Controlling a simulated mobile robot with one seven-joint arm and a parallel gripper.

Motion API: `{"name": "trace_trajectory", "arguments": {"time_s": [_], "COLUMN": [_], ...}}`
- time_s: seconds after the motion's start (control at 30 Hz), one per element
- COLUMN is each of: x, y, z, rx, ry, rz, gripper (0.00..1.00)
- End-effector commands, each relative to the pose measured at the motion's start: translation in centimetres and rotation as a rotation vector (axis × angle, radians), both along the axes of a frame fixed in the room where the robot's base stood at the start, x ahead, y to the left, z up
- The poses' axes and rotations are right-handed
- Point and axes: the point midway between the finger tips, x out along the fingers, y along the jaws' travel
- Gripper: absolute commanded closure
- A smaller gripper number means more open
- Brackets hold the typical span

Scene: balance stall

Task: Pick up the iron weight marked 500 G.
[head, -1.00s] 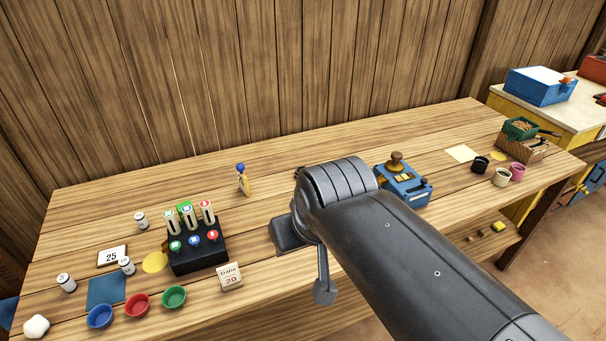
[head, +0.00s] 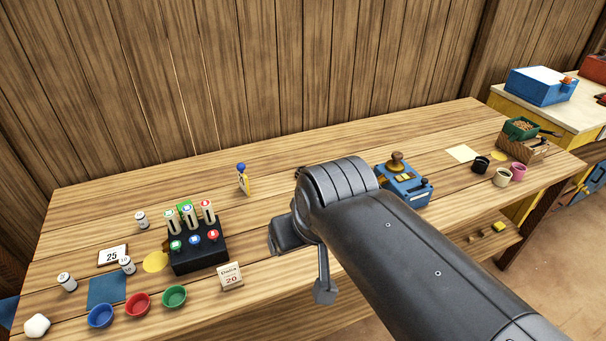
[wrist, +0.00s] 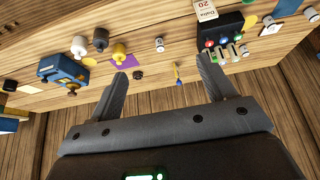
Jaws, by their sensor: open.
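In the wrist view my gripper (wrist: 161,68) is open and empty, with its two fingers spread above the wooden table. Near the left finger stand a dark weight-like piece (wrist: 101,39), a lighter grey one (wrist: 78,45) and a brass-coloured one (wrist: 119,53) by a purple mat (wrist: 130,62). A small dark piece (wrist: 137,74) lies nearer the wall, just right of the left fingertip. No marking can be read, so I cannot tell which is the 500 G weight. In the head view my arm hides these pieces and my fingertips.
A black rack with white tubes (head: 197,255) and a date card (head: 230,276) stand left of my arm. A blue box device (head: 404,188) stands right of it. Blue, red and green bowls (head: 174,296) line the front left. The plank wall rises behind the table.

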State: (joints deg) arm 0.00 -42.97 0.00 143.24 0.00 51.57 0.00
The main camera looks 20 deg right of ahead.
Motion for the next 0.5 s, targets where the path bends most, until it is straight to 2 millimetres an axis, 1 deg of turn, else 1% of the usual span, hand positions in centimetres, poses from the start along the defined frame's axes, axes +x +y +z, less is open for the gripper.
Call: {"name": "trace_trajectory", "arguments": {"time_s": [0.13, 0.23, 0.27, 0.37, 0.5], "x": [0.7, 2.3, 3.1, 6.0, 10.5], "y": [-0.1, -0.5, -0.7, -1.4, -2.5], "z": [0.3, 0.9, 1.1, 1.9, 2.5], "rx": [-0.001, -0.002, -0.004, -0.007, -0.010], "ry": [0.003, 0.013, 0.016, 0.027, 0.042], "rz": [-0.012, -0.042, -0.054, -0.104, -0.176], "gripper": [0.24, 0.24, 0.24, 0.24, 0.24]}}
